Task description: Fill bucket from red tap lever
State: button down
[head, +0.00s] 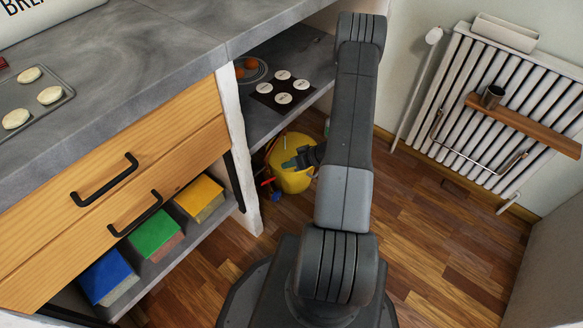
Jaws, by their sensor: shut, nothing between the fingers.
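A yellow bucket (294,180) stands on the wood floor in the recess at the end of the masonry counter. A small red piece (267,182), which may be the red tap lever, shows at the bucket's left side, with a small blue piece (276,196) just below it. My gripper (287,164) is shut and empty. In this view it overlaps the upper part of the bucket, a little above and right of the red piece. I cannot tell whether it touches anything. The tap's spout and the bucket's inside are not clear.
A counter shelf (262,122) with a dark mat of white discs (284,87) and a plate (250,72) lies above the bucket. A white post (238,150) stands left of it. A radiator (500,105) with a wooden shelf is at right.

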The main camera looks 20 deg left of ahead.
jog(key=s+a+f+b, duration=0.2)
jog(key=a+f+b, duration=0.1)
jog(key=a+f, duration=0.3)
jog(key=shift+a+f, duration=0.25)
jog(key=shift+f, duration=0.9)
jog(key=shift+b, duration=0.3)
